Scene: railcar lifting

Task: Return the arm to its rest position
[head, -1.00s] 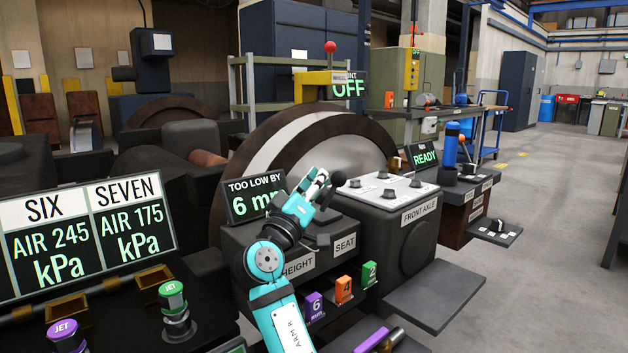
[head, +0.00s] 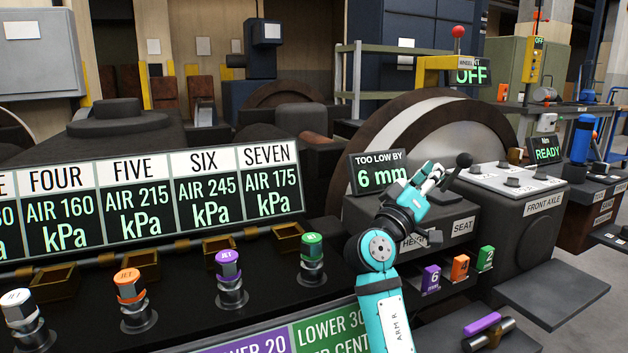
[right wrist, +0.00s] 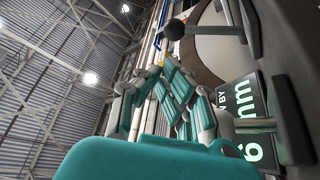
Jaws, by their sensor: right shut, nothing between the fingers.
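My right arm is teal and rises from the bottom right of the head view. Its gripper (head: 434,174) is shut and empty, in front of the height and seat console (head: 462,226). It is beside a black ball-ended lever (head: 463,160); I cannot tell whether they touch. In the right wrist view the teal and grey fingers (right wrist: 176,88) are closed together, and the lever's black ball (right wrist: 175,29) shows apart from them. A sign (head: 378,172) reading "TOO LOW BY 6 mm" stands left of the gripper. My left gripper is not in view.
A bench of air signs (head: 140,206) and several coloured jets, such as a purple one (head: 228,268), fills the left. Numbered blocks, including an orange one (head: 460,267), sit below the console. A front axle box (head: 535,205) and dark shelf (head: 550,292) are to the right.

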